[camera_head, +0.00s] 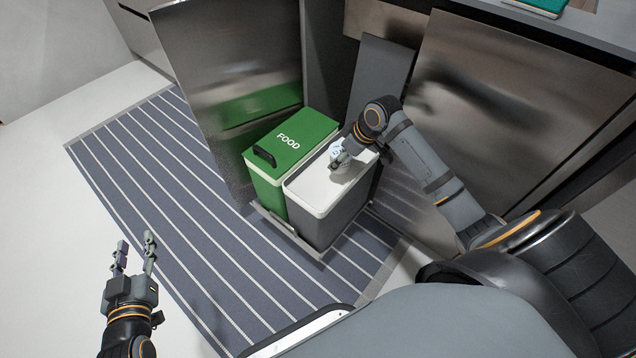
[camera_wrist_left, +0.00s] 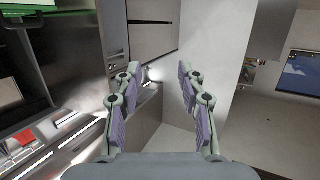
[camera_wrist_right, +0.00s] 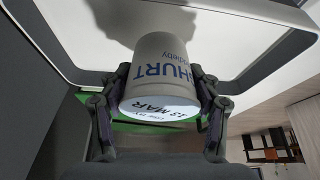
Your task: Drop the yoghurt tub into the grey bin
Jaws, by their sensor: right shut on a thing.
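The yoghurt tub (camera_wrist_right: 158,72) is white with blue lettering and a date printed on its near end, seen in the right wrist view. My right gripper (camera_wrist_right: 163,88) is shut around its sides. In the head view the right gripper (camera_head: 343,158) holds the small, partly hidden tub (camera_head: 337,149) over the grey bin (camera_head: 333,220). That bin has a white rim and a pale interior; its depth there is hard to tell. My left gripper (camera_head: 135,246) is open and empty over the floor at lower left, away from the bins; its spread fingers show in the left wrist view (camera_wrist_left: 158,82).
A green-lidded bin (camera_head: 290,140) marked FOOD stands directly left of the grey bin on the same pull-out frame. A metallic front panel (camera_head: 235,70) stands behind them at left, cabinet doors (camera_head: 520,110) at right. The striped runner (camera_head: 180,200) is clear at left.

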